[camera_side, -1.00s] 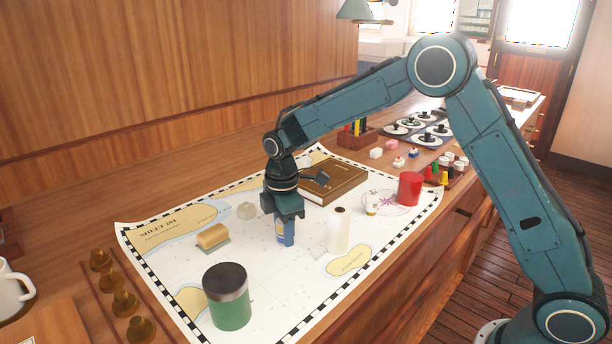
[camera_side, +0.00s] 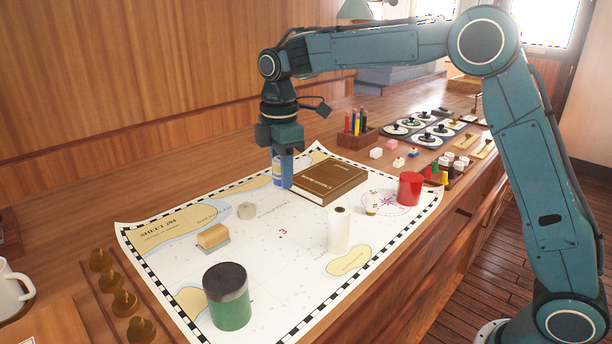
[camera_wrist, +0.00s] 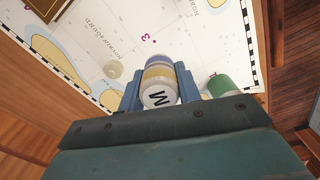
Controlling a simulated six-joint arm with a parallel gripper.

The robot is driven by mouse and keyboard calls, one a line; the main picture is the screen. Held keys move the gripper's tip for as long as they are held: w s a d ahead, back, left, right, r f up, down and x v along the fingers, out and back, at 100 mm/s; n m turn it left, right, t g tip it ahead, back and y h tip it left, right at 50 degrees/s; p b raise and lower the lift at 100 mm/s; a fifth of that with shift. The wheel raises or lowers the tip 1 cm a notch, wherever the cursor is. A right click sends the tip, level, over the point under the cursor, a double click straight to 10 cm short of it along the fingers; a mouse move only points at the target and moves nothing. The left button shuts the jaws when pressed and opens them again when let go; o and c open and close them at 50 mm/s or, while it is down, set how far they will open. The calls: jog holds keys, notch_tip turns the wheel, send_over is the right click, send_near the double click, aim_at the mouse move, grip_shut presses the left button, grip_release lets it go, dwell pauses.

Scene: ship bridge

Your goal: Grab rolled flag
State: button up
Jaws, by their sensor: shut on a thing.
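My gripper (camera_side: 283,180) is shut on a small upright roll, which I take for the rolled flag (camera_wrist: 158,78). In the wrist view the roll has a white end marked with a dark W, a yellowish band and a purple-blue band. It sits between the two blue fingers (camera_wrist: 160,88). In the side view the fingers hide much of the roll (camera_side: 276,172). The gripper holds it above the chart, left of the brown book. A separate white roll (camera_side: 339,231) stands upright on the chart.
A pencil box (camera_side: 357,135) stands behind. The chart's middle is clear.

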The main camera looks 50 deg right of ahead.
jog(key=shift+r, duration=2.8)
jog(key=shift+d, duration=0.1)
